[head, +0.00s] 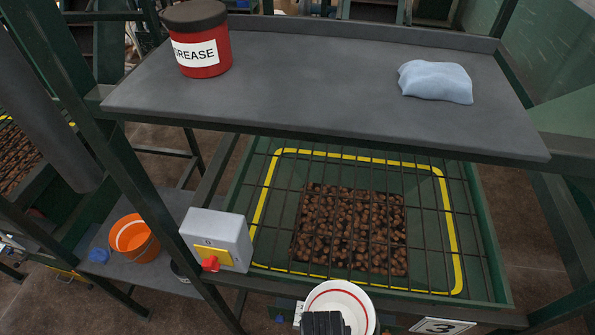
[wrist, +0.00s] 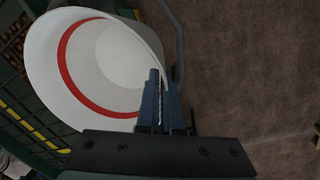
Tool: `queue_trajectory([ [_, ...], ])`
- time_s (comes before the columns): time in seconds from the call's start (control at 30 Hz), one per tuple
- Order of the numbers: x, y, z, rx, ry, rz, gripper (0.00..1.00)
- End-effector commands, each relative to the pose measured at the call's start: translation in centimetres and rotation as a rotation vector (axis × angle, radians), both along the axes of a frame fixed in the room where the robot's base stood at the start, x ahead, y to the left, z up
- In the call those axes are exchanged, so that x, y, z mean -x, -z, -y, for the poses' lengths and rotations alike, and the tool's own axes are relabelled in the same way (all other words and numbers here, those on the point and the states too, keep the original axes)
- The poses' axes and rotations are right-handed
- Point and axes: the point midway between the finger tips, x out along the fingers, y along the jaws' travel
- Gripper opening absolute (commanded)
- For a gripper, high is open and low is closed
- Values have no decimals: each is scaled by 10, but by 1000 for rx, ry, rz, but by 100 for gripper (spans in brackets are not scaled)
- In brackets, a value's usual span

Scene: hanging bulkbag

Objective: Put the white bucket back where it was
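The white bucket (head: 345,300) has a red ring inside and shows at the bottom centre of the head view, in front of the grated hopper. In the wrist view the white bucket (wrist: 110,55) fills the upper left, with its open mouth toward the camera. My gripper (wrist: 157,80) is shut on the bucket's rim, its two fingers close together with the wall between them. In the head view my dark gripper (head: 325,322) covers the near part of the rim. The bucket's underside and what is below it are hidden.
A grey shelf (head: 300,95) above holds a red grease tub (head: 200,55) and a blue cloth (head: 435,82). The barred hopper (head: 480,240) has brown lumps below. A grey switch box (head: 222,235) is on the left post. An orange bucket (head: 133,240) stands on a lower shelf.

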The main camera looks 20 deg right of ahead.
Motion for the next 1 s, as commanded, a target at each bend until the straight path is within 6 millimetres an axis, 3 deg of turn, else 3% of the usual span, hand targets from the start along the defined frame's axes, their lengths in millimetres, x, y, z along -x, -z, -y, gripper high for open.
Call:
queue_trajectory([
  [0.03,-7,6,-16,1,47,-2,0],
  [0.2,-25,22,-59,2,229,-1,0],
  [0.57,-50,45,-123,3,496,0,0],
  [0.87,-48,45,-121,0,495,1,0],
  [1.0,-48,77,-119,1,500,-1,0],
])
